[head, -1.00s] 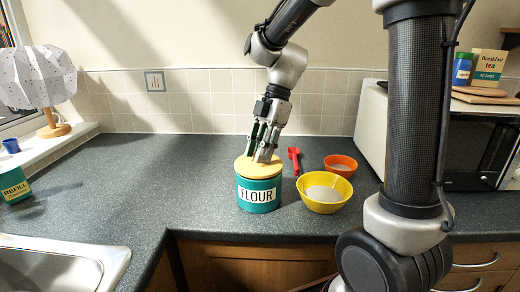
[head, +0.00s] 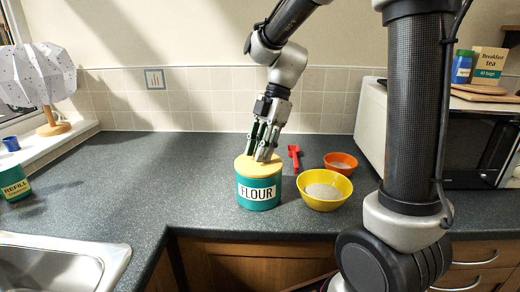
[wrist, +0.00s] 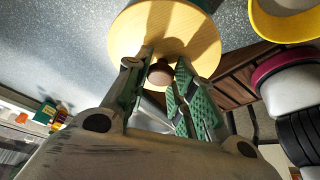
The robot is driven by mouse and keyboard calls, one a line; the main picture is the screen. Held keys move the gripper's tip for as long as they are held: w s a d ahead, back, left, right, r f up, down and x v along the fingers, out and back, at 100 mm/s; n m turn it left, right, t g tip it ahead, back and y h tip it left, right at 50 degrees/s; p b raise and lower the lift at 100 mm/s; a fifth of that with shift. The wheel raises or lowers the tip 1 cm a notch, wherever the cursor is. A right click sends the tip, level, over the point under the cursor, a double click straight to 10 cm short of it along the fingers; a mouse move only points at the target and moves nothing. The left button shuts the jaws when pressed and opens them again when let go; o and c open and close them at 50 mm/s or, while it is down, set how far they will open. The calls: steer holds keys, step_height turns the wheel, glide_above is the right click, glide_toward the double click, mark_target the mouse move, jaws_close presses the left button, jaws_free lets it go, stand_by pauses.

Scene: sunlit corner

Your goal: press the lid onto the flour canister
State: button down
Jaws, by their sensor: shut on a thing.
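The flour canister (head: 259,203) is a teal cylinder with a white FLOUR label, standing upright on the counter. The pale wooden lid (head: 243,169) sits on its top; I cannot tell whether it is fully seated. In the wrist view the lid (wrist: 196,37) is a round tan disc with a brown knob (wrist: 160,73) at its middle. My gripper (head: 262,155) comes down from above, its green-padded fingers on either side of the knob. In the wrist view my gripper (wrist: 165,68) is closed around this knob.
A yellow bowl (head: 325,204) of pale powder stands close right of the canister. An orange bowl (head: 341,158) and a red scoop (head: 294,157) lie behind it. A sink (head: 60,262) is at front left.

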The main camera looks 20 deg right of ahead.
stand_by(0.4)
steer(key=c, duration=0.6)
jaws_free()
steer(key=shift+c, duration=0.2)
steer(key=shift+r, duration=3.45)
jaws_close()
